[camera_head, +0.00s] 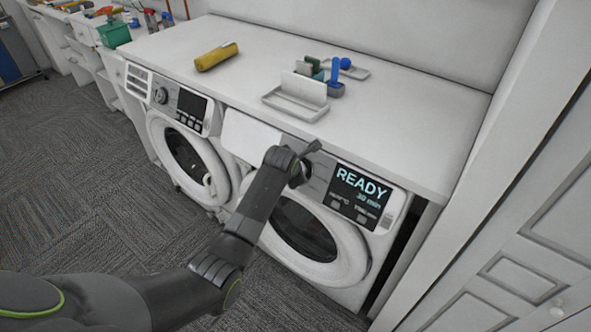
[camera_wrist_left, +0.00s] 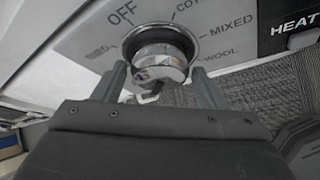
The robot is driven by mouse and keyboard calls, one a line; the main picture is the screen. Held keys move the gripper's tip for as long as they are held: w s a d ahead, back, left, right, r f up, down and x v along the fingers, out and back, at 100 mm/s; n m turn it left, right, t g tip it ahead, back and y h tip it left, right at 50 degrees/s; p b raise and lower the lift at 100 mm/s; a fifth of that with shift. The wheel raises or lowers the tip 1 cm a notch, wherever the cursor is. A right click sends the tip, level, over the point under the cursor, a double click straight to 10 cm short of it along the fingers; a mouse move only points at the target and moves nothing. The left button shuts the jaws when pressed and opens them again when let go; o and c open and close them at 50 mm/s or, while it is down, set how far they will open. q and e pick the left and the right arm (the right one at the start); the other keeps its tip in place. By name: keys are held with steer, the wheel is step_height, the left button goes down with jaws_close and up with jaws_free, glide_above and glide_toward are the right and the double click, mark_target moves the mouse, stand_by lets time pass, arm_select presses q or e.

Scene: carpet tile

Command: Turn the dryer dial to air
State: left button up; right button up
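The dryer (camera_head: 312,224) is the right-hand front-loader, with a dark display reading READY and 30 min. Its round chrome dial (camera_wrist_left: 160,55) shows close up in the left wrist view on a grey panel. Labels OFF, MIXED and WOOL are readable around it; one beginning COT is cut off and one at left is unclear. I cannot read an air label. My left gripper (camera_wrist_left: 157,72) is open, with one finger on each side of the dial's lower part. Contact is unclear. In the head view my left gripper (camera_head: 304,162) covers the dial. My right gripper is not in view.
A second machine (camera_head: 187,150) stands to the left. The white countertop (camera_head: 400,125) above holds a yellow roll (camera_head: 216,56), a white tray (camera_head: 296,98) and small blue and green items. A white cabinet (camera_head: 520,260) closes off the right. Carpet (camera_head: 70,180) is open at left.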

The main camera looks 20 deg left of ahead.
arm_select(q)
steer(key=shift+o, duration=1)
steer(key=shift+r, duration=0.1)
steer(key=v, duration=1.7)
steer(key=shift+b, duration=0.45)
